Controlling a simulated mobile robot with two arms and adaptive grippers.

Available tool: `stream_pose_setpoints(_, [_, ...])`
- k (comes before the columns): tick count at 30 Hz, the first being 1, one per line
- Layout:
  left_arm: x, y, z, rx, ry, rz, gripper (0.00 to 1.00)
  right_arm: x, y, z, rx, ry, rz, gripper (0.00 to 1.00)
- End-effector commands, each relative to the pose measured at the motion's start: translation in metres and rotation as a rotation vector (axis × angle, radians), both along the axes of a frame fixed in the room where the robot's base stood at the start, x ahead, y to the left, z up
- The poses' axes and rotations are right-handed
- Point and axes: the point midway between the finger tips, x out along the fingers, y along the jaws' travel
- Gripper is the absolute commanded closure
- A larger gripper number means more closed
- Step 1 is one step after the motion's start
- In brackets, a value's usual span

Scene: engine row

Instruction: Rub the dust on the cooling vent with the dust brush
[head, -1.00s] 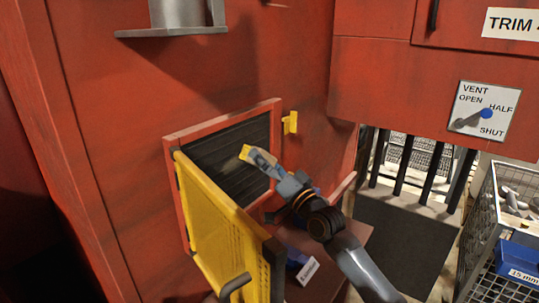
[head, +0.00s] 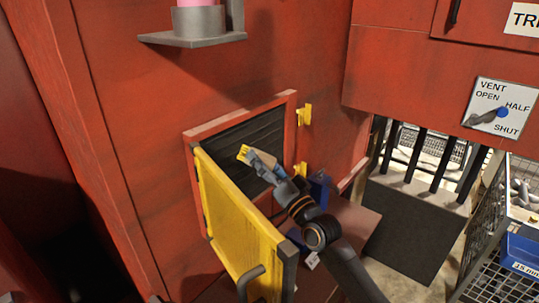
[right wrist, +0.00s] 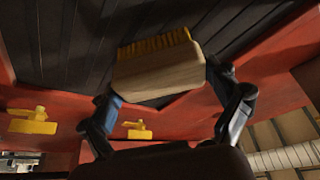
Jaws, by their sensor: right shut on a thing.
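The cooling vent (head: 232,138) is a dark slatted panel in a red frame, behind an open yellow door (head: 233,222). Its slats (right wrist: 75,35) fill the upper part of the right wrist view. My right gripper (head: 268,168) is shut on the dust brush (head: 243,154), which has a pale wooden block (right wrist: 160,72) and yellow bristles. The bristles face the slats at or very close to them; I cannot tell whether they touch. I cannot make out the dust clearly, and the gripper and brush hide part of the vent. My left gripper is not in view.
Yellow latch (head: 305,114) sits right of the vent frame. The open door stands close left of my right arm. A grey shelf (head: 195,38) juts out above. A blue box (head: 319,188) is behind the arm. A wire cage with a blue bin (head: 522,253) stands far right.

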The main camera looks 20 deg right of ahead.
Motion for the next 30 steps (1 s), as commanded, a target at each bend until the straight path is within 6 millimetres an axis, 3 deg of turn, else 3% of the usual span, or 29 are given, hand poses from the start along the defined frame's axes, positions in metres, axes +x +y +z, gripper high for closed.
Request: stream_pose_setpoints(30, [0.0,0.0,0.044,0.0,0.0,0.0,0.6,-0.036,0.056,0.002,0.003,0.002,0.002,0.36])
